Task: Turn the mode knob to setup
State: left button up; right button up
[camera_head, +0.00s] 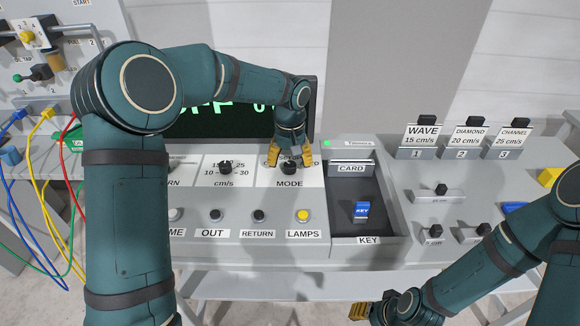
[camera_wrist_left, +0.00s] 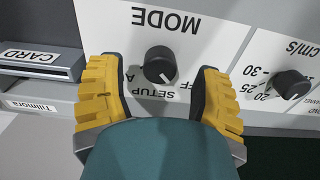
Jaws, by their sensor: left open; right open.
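The black mode knob (camera_head: 289,168) sits on a white panel labelled MODE. In the left wrist view, where the lettering is upside down, the knob (camera_wrist_left: 158,62) shows a white mark pointing to the lower right, towards letters reading "FF"; SETUP is printed just below the knob. My left gripper (camera_head: 290,155) is open over the knob. Its yellow fingers (camera_wrist_left: 160,82) stand on either side of the knob, with gaps and no visible contact. Part of the mode lettering is hidden by the gripper. My right gripper (camera_head: 365,309) is low at the front, away from the console.
A cm/s knob (camera_head: 225,167) is left of the mode knob. A row of buttons, including the yellow LAMPS button (camera_head: 303,215), lies in front. A tray with a blue key (camera_head: 362,210) and a card slot (camera_head: 351,168) is on the right. A dark display (camera_head: 240,122) stands behind.

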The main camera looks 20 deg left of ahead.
pick_arm(q)
jog(key=shift+f, duration=0.85)
grip_shut()
